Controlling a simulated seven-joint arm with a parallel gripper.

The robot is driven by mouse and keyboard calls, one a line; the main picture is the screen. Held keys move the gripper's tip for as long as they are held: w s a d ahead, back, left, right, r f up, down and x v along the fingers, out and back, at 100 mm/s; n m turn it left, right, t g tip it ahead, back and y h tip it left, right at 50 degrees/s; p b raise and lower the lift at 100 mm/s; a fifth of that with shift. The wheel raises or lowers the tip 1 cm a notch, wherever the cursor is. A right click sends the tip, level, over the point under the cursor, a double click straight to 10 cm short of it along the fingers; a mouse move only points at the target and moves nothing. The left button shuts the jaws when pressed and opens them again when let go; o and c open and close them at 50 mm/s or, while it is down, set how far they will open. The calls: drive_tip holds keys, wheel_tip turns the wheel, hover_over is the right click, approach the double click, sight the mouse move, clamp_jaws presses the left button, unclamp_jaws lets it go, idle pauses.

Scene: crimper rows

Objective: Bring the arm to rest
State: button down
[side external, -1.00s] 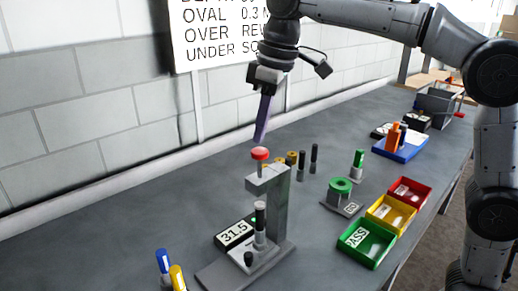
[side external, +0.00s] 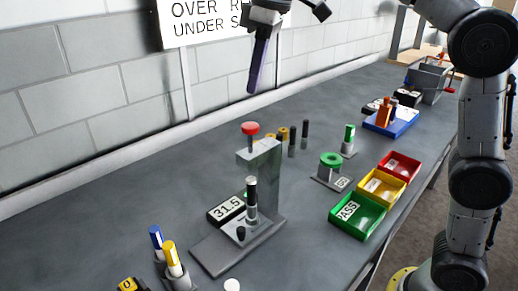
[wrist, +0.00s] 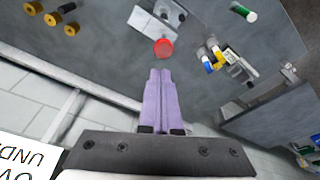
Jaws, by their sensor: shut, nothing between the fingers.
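My gripper (side external: 252,86) has long purple fingers pressed together with nothing between them. In the side external view it hangs in free air above and behind the grey gauge stand (side external: 264,165), apart from its red knob (side external: 250,128). In the wrist view the shut fingers (wrist: 160,72) point toward the red knob (wrist: 164,47), and no contact shows. The upper arm runs out of the top of the side external view.
A display reading 31.5 (side external: 227,208) sits by the stand. Green (side external: 357,222), yellow (side external: 381,190) and red (side external: 400,167) bins line the right edge. Markers (side external: 173,260) stand at the front. A blue-based fixture (side external: 391,124) is farther back. The wall runs along the left.

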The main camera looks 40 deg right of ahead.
drive_tip(key=s+d+m+t, duration=0.2)
drive_tip(key=s+d, duration=0.5)
drive_tip(key=s, duration=0.6)
drive_tip(key=s+d+f+m, duration=0.2)
drive_tip(key=s+f, duration=0.3)
drive_tip(key=f, duration=0.4)
drive_tip(key=s+d+f+m+t+h, duration=0.1)
drive_tip(key=s+f, duration=0.5)
drive_tip(key=f, duration=0.3)
drive_tip(key=shift+d+f+m, duration=0.15)
drive_tip(key=shift+d+m, duration=0.2)
drive_tip(key=shift+m, duration=0.05)
